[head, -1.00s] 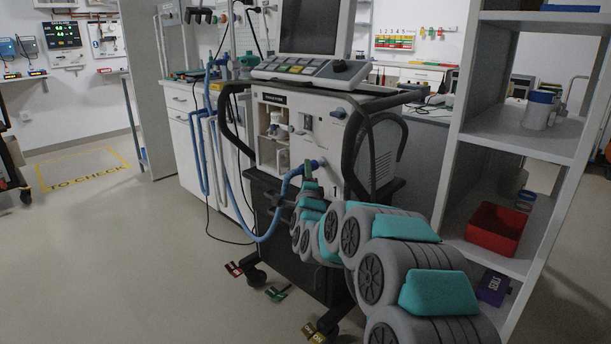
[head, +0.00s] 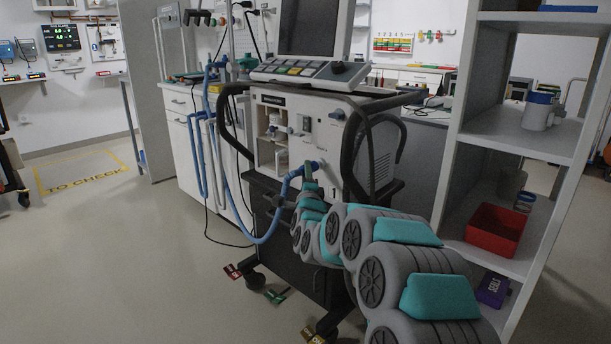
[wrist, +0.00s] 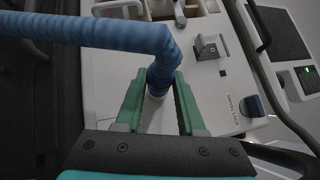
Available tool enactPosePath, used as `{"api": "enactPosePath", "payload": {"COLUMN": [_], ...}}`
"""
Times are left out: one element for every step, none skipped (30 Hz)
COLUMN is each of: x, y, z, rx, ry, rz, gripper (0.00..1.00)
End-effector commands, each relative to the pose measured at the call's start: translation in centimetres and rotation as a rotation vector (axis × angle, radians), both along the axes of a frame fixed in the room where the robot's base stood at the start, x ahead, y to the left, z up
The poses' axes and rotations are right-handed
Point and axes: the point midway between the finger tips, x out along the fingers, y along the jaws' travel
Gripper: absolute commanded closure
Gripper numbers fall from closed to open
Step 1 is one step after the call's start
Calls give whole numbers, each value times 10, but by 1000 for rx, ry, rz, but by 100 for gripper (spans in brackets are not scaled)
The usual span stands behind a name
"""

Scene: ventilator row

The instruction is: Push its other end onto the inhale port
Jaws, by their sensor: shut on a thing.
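The ventilator (head: 335,135) is a white unit on a dark wheeled cart, with a screen and keypad on top. A blue corrugated hose (head: 273,225) hangs in a loop at its left and rises to the lower front panel. In the wrist view the hose (wrist: 90,31) crosses from the left and bends down into a darker blue end (wrist: 161,76). My gripper (wrist: 160,88) has its green fingers shut on this end. A pale round fitting (wrist: 157,93) shows just below the end, against the panel. How far the end is seated on it is hard to tell. No inhale label is readable.
A grey shelf (head: 510,147) with a red bin (head: 494,230) stands close at the right. A black handle loop (head: 352,150) curves at the ventilator's side. Coloured pedals (head: 275,297) stick out at the cart's base. Open floor (head: 110,260) lies to the left.

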Motion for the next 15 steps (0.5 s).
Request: {"api": "enactPosePath", "payload": {"x": [1,1,1,2,2,2,3,3,3,4,4,4,5,5,6], "y": [-1,-1,-1,-1,-2,-2,-2,-3,-3,-3,-3,-4,-4,-4,-5], "z": [0,-1,0,-1,0,-1,-1,-1,-1,-1,-1,-1,-1,-1,-1], "rx": [0,0,0,0,0,0,0,0,0,0,0,0,0,0,0], "ry": [-1,-1,-1,0,0,0,0,0,0,0,0,0,0,0,0], "rz": [0,0,0,0,0,0,0,0,0,0,-1,-1,-1,-1,-1], "gripper": [100,100,100,100,100,100,100,100,100,100,100,100,100,100,100]}}
